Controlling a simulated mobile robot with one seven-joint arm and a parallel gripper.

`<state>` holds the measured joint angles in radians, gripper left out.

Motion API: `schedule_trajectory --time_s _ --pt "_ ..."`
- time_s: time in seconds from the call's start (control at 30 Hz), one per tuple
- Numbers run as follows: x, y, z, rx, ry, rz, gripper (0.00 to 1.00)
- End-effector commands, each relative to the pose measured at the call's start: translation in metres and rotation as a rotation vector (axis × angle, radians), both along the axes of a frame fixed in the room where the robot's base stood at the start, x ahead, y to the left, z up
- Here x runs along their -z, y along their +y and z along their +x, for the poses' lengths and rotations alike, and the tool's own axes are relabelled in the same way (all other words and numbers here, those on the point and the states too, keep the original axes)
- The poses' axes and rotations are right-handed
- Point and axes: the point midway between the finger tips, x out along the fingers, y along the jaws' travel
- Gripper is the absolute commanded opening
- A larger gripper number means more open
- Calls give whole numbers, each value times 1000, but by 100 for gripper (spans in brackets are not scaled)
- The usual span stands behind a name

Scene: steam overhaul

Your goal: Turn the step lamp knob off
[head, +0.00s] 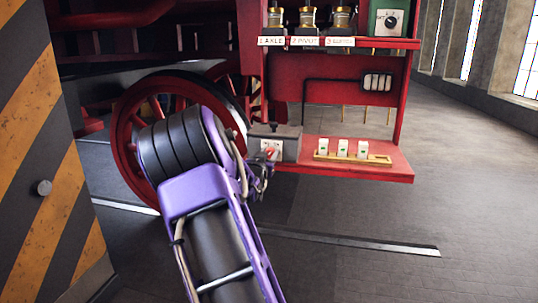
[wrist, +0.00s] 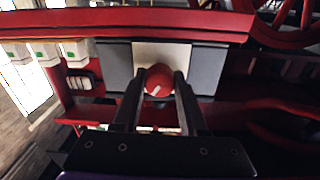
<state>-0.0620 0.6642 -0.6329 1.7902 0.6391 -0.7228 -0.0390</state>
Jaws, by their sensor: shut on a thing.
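A red round knob (wrist: 158,82) with a short white mark sits on the pale front plate of a grey box (wrist: 205,70). In the wrist view, my gripper (wrist: 163,77) has one finger on each side of the knob and is shut on it. The white mark is slanted in that view. In the head view, the grey box (head: 287,146) stands on the red lower step, and my gripper (head: 266,163) is at its front. My wrist hides much of the knob there.
White blocks with green marks stand in a yellow tray (head: 352,158) right of the box. The red upper shelf (head: 395,43) carries labelled brass fittings and a green dial box (head: 389,20). A red wheel (head: 128,125) is behind my arm. A striped pillar (head: 40,150) stands left. Floor at right is clear.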

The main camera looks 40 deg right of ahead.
Motion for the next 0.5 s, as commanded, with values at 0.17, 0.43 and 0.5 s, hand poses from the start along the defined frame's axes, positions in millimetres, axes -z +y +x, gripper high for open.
schedule_trajectory --time_s 0.17,0.43,0.5 --pt "0 1 0 -1 84 -72 0" --pt "0 1 1 -1 270 -231 0" --pt "0 1 1 -1 321 -273 0"
